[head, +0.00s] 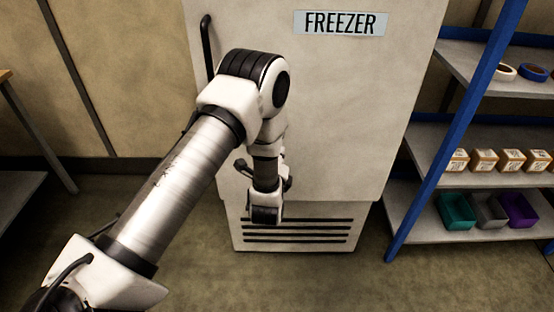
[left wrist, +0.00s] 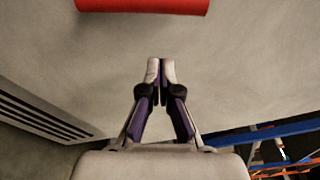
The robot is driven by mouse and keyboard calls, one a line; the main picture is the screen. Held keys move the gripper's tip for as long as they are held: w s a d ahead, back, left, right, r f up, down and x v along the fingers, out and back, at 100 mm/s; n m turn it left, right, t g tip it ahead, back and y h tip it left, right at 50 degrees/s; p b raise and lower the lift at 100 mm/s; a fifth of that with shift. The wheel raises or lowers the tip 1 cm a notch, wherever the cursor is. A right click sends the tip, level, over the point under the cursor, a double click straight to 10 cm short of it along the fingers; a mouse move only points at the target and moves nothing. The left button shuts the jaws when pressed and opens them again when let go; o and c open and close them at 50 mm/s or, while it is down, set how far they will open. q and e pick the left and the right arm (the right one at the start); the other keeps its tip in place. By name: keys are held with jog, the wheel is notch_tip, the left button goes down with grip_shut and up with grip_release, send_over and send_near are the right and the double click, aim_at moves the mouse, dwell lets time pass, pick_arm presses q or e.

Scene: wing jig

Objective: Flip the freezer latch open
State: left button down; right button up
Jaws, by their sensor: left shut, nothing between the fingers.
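The freezer (head: 340,110) is a pale upright cabinet with a closed door and a "FREEZER" label (head: 341,23). A red bar (left wrist: 142,4), cut off by the top edge of the left wrist view, lies across the pale freezer surface (left wrist: 240,70); it may be the latch. In the head view no red part shows, and my left arm hides part of the door. My left gripper (left wrist: 160,70) is shut and empty, its fingertips pointing towards the red bar with a gap between. In the head view its fingertips are hidden. My right gripper is not in view.
A black vertical handle (head: 207,48) is at the door's left edge. Vent slots (head: 297,231) run along the freezer's base. A blue-framed shelf (head: 445,150) with boxes, bins and tape rolls stands to the right. A table (head: 25,140) is at the far left.

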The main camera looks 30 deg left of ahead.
pick_arm(q)
jog(key=a, duration=0.1)
jog(key=a+r+p, duration=0.1)
jog(key=w+a, duration=0.1)
jog(key=a, duration=0.1)
jog(key=shift+w+r, duration=0.1)
jog(key=shift+r, duration=0.15)
jog(key=p, duration=0.1)
jog(key=a+r+p, duration=0.1)
jog(key=p, duration=0.1)
jog(key=shift+s+a, duration=0.1)
jog(key=shift+s, duration=0.15)
